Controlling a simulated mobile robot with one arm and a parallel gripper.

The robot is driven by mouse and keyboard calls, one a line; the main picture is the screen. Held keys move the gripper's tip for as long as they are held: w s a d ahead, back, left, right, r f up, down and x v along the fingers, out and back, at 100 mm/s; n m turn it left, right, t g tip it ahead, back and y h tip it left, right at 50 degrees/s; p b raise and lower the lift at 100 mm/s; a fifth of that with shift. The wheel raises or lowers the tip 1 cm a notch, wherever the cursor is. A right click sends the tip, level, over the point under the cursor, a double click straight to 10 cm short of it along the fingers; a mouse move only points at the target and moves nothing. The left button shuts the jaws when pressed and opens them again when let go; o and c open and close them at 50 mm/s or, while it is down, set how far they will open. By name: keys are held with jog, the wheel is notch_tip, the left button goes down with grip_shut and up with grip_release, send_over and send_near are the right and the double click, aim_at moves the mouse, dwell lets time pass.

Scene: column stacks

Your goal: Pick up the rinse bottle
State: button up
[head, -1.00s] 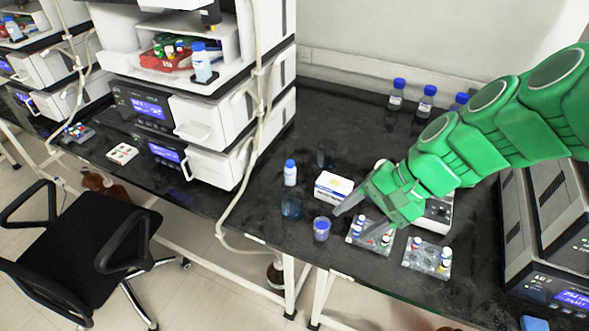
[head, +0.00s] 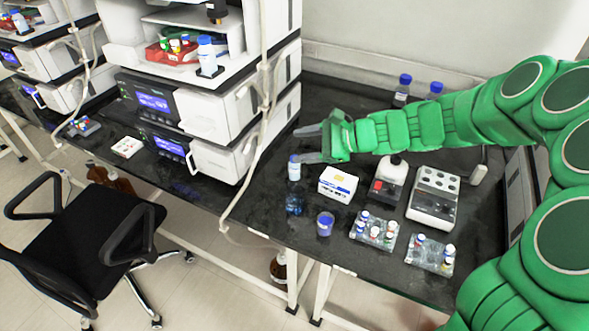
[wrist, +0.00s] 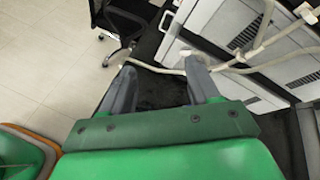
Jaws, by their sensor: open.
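My gripper (head: 303,144) is open and empty, pointing left. In the head view its lower finger overlaps the bench bottle's cap edge; I cannot tell whether they touch. In the wrist view both fingers (wrist: 160,86) are apart with dark bench between them, and no bottle is visible there.
A blue-topped cup (head: 325,224), a white box (head: 338,184) and vial racks (head: 374,231) stand near the bench front. White instrument stacks (head: 218,136) with hanging tubing rise at left. More blue-capped bottles (head: 402,92) stand at the back. A black chair (head: 85,245) is on the floor.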

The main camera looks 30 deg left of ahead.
jog(key=w+a+f+m+t+y, duration=0.1)
jog(key=w+a+f+m, duration=0.1)
jog(key=w+f+m, duration=0.15)
jog(key=w+a+f+m+t, duration=0.1)
jog(key=w+a+f+m, duration=0.1)
jog(key=w+f, duration=0.25)
jog(key=m+t, duration=0.2)
jog(key=m, duration=0.3)
send_near(294, 168)
jog(key=w+a, duration=0.2)
jog(key=a, duration=0.2)
jog(key=shift+h, duration=0.4)
jog(key=shift+r+x, duration=0.2)
jog(key=shift+x, duration=1.8)
jog(key=shift+r+x, duration=0.2)
jog(key=shift+x, duration=1.8)
jog(key=shift+w+a+r, duration=0.1)
jog(key=shift+w+a, duration=0.05)
jog(key=c, duration=0.9)
